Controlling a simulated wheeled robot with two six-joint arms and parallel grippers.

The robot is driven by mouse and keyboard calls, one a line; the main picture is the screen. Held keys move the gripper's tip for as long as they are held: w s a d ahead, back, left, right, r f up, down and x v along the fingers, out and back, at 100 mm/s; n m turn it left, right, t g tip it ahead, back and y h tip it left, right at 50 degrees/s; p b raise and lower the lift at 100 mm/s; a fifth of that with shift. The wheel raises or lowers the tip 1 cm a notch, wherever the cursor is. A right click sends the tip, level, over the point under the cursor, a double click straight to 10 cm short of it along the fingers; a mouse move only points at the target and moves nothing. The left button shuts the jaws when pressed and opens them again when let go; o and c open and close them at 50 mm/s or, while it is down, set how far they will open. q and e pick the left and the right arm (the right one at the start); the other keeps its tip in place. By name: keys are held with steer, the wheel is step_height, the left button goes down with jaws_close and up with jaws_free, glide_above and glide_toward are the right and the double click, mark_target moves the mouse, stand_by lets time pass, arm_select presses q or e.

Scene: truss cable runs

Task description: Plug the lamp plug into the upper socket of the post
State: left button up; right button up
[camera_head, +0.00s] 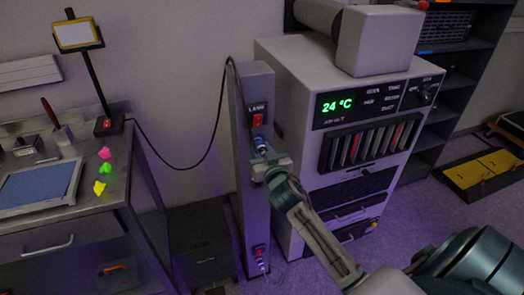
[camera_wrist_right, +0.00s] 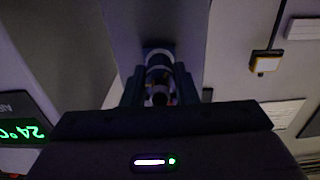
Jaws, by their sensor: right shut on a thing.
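The post (camera_head: 255,195) is a tall narrow grey column against the wall, with an upper red switch (camera_head: 258,120) and a lower outlet (camera_head: 258,252) near its foot. My right gripper (camera_head: 262,160) is at the post's front face, just below the upper switch. It is shut on the lamp plug (camera_head: 261,144), a small cylinder with a blue and silver end. In the right wrist view the plug (camera_wrist_right: 159,72) sits between both fingers, pointing at the post (camera_wrist_right: 150,22). The plug's end hides the upper socket; I cannot tell whether it is seated. My left gripper is out of view.
A black cable (camera_head: 190,166) hangs from the desk lamp (camera_head: 79,33) base and loops up to the post's top. A grey cabinet (camera_head: 290,130) with a 24 °C display stands close right of the post. The desk (camera_head: 105,215) is at left.

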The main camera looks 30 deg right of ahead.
steer(key=shift+w, duration=0.35)
steer(key=shift+f+m+b, duration=0.1)
steer(key=shift+m+b, duration=0.3)
steer(key=shift+b, duration=0.1)
steer(key=shift+d+m+b, duration=0.1)
steer(key=shift+m+b, duration=0.5)
steer(key=shift+m, duration=0.4)
steer(key=shift+r, duration=0.2)
